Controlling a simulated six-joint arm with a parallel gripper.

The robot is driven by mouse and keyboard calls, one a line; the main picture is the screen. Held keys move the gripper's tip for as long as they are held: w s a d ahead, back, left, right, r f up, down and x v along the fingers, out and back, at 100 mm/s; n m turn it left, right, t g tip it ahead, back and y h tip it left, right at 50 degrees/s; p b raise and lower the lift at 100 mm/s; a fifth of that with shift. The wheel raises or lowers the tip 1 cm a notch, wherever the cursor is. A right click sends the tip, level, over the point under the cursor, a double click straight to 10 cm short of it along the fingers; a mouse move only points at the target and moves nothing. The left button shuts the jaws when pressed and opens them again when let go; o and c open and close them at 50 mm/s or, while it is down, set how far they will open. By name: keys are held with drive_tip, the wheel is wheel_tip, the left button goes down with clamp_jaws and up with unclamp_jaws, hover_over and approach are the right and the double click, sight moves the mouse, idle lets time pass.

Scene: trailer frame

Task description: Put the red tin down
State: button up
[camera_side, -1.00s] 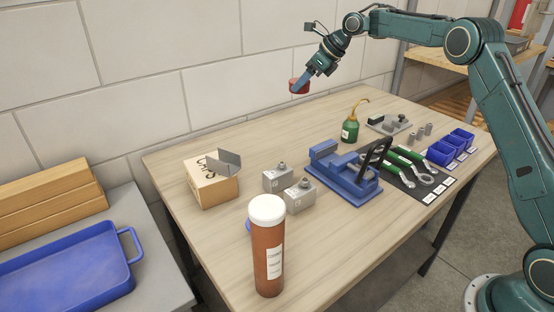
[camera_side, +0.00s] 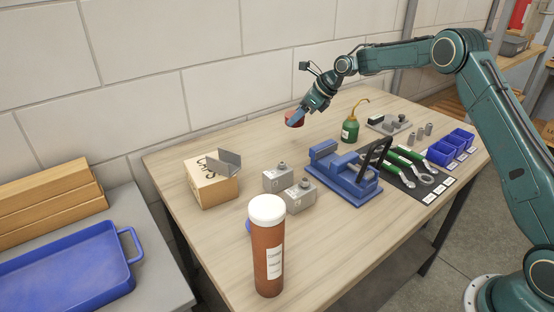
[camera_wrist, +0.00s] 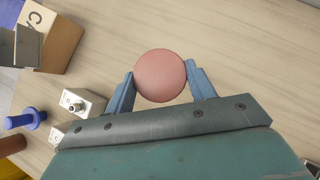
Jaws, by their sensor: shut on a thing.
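The red tin (camera_side: 292,118) is a short round tin held between the blue fingers of my gripper (camera_side: 299,116). In the side view it is over the back part of the wooden table; whether it touches the top I cannot tell. In the wrist view the round pinkish-red top of the tin (camera_wrist: 160,75) sits between the two fingertips of my gripper (camera_wrist: 161,82), one on each side. The gripper is shut on it. Part of the tin is hidden behind a finger in the side view.
The wooden table (camera_side: 330,245) is clear around the tin. A tall brown tube (camera_side: 268,255) stands at the front.

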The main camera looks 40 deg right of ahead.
wheel_tip(320, 180, down, 5)
drive_tip(key=shift+f, duration=0.1)
drive_tip(key=shift+f, duration=2.1)
drive_tip(key=shift+f, duration=0.15)
drive_tip(key=o, duration=1.1)
drive_tip(key=shift+s+d+r, duration=0.25)
drive_tip(key=shift+s+r, duration=0.05)
drive_tip(key=shift+r, duration=0.3)
drive_tip(key=v, duration=1.1)
